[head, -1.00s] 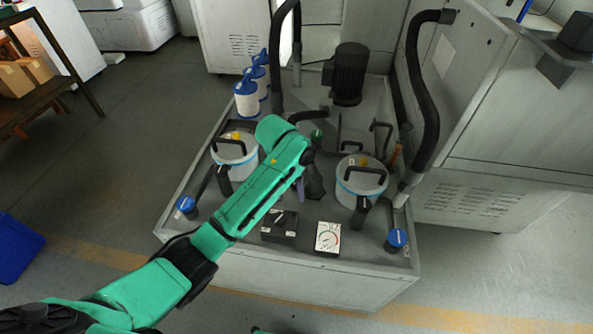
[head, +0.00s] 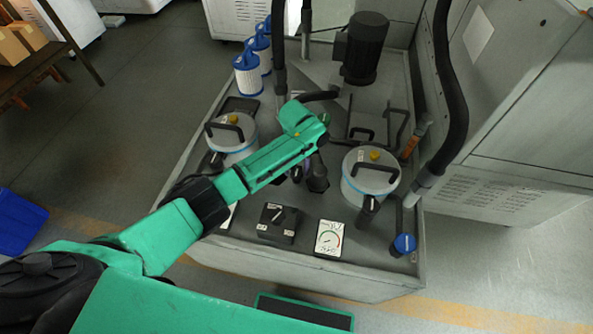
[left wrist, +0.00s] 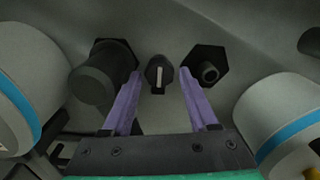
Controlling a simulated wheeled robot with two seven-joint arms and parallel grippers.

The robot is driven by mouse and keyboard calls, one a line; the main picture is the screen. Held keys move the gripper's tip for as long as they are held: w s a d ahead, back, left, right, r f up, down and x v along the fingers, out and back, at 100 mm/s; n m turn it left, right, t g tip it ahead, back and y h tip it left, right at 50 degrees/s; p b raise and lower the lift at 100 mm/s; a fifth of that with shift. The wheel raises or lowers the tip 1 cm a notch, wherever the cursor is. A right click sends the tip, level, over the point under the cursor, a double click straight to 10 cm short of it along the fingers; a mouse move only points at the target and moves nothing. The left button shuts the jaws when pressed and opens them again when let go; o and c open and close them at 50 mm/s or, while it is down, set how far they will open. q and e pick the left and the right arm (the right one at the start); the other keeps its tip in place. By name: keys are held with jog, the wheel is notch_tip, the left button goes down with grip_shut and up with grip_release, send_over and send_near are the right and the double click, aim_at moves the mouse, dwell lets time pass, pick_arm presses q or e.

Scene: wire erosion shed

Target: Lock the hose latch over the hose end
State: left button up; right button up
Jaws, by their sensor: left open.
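My left gripper (left wrist: 159,85) is open, its two purple fingers apart. In the left wrist view a small dark knob (left wrist: 160,72) with a white line lies between and beyond the fingertips. A thick black cylinder (left wrist: 104,72) on a dark hexagonal base stands left of the fingers, and a dark hexagonal fitting (left wrist: 209,68) with a round stub is at right. I cannot tell which part is the hose latch or the hose end. In the head view my left forearm reaches over the grey machine deck (head: 345,275) and mostly hides the gripper. My right gripper is not in view.
Two white canisters stand on either side, the left one (head: 239,152) and the right one (head: 352,196).

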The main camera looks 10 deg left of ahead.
pick_arm(q)
jog(key=shift+f, duration=0.35)
jog(key=shift+c, duration=0.2)
grip_shut()
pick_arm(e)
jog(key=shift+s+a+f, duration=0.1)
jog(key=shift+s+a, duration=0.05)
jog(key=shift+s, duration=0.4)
